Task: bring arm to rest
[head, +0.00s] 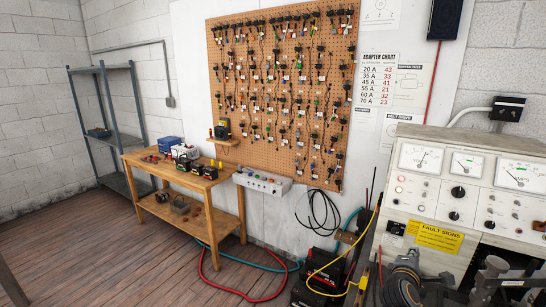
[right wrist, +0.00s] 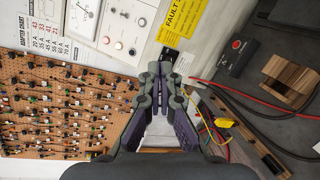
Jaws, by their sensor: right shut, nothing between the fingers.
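My right gripper (right wrist: 162,74) shows in the right wrist view with its dark grey, purple-padded fingers together. It is shut and holds nothing. It hangs in the air in front of the test bench, whose panel also shows in the right wrist view (right wrist: 118,25). In the head view, dark grey rounded parts crowd the bottom edge in front of the bench, and I cannot clearly make out the gripper's fingers among them. My left gripper is in neither view.
The test bench (head: 425,185) with gauges stands at the right. A pegboard of connectors (head: 285,95) hangs on the wall. A wooden workbench (head: 205,181) and a metal shelf (head: 118,137) stand left. Red hose (head: 240,298) and cables lie low. Wooden floor (head: 120,255) at front left is clear.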

